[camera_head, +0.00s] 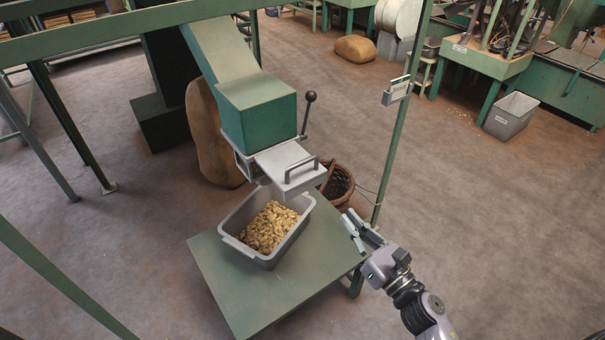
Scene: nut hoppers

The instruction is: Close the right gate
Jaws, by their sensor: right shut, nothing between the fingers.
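The gate (290,177) is a flat light-metal slide with a grey bar handle (302,168). It sticks out from under the green hopper box (258,110), toward the lower right. A lever with a dark round knob (310,97) rises beside the box. A grey bin (269,259) holding tan nuts (268,228) stands on the green table below the hopper. My right gripper (350,222) is shut and empty. In the picture it is to the lower right of the gate handle, apart from it, near the table's right corner. My left gripper is not in view.
The green table (255,300) has bare room in front of the bin. A thin green post (401,110) with a small sign stands right of the gate. A wicker basket (338,186) and a large brown sack (205,135) are behind. Open floor lies to the right.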

